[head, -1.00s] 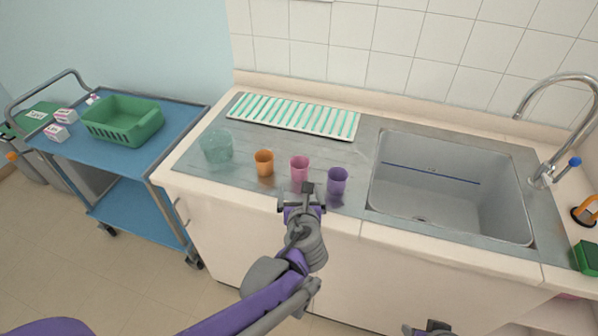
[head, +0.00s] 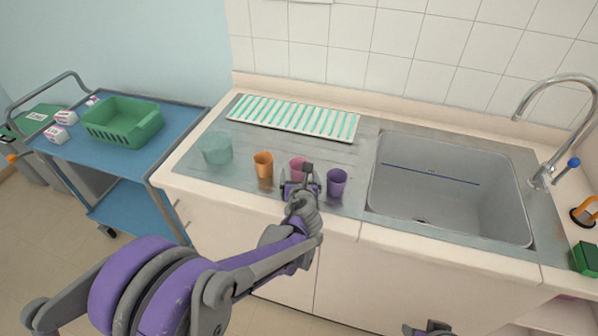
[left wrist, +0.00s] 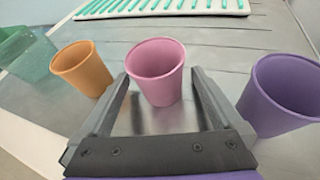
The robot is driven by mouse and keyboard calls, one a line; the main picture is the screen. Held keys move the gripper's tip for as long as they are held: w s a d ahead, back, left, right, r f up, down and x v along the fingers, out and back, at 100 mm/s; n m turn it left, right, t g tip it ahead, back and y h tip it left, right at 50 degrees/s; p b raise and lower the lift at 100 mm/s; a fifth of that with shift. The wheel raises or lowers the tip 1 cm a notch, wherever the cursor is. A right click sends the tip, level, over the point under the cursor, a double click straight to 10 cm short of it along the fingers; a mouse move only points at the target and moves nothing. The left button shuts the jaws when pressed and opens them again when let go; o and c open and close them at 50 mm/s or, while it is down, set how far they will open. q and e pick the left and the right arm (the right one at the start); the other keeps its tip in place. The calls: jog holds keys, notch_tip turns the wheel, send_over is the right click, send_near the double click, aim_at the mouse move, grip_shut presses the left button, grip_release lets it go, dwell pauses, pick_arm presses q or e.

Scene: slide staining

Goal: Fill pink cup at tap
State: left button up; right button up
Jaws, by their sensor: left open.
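The pink cup (head: 297,166) stands upright on the steel drainboard, between the orange cup (head: 263,164) and the purple cup (head: 337,182). My left gripper (head: 299,180) is open at its near side and hides its lower part in the head view. In the left wrist view the pink cup (left wrist: 155,70) sits between and just beyond the fingers of my left gripper (left wrist: 160,90); I cannot tell whether they touch it. The tap (head: 556,130) curves over the right end of the sink (head: 450,185). My right gripper (head: 430,328) barely shows at the bottom edge, its jaws unclear.
A greenish clear beaker (head: 217,148) stands left of the cups. A white and green slatted rack (head: 294,117) lies behind them. The purple cup is close on the gripper's right. A blue trolley (head: 160,150) with a green basket (head: 122,122) stands at left.

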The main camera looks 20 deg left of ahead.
pick_arm(q)
jog(key=shift+s, duration=0.1)
jog(key=shift+c, duration=0.2)
jog(key=c, duration=1.3)
notch_tip(320, 180, up, 10)
jog(key=shift+r+p, duration=0.1)
jog(key=shift+p, duration=0.3)
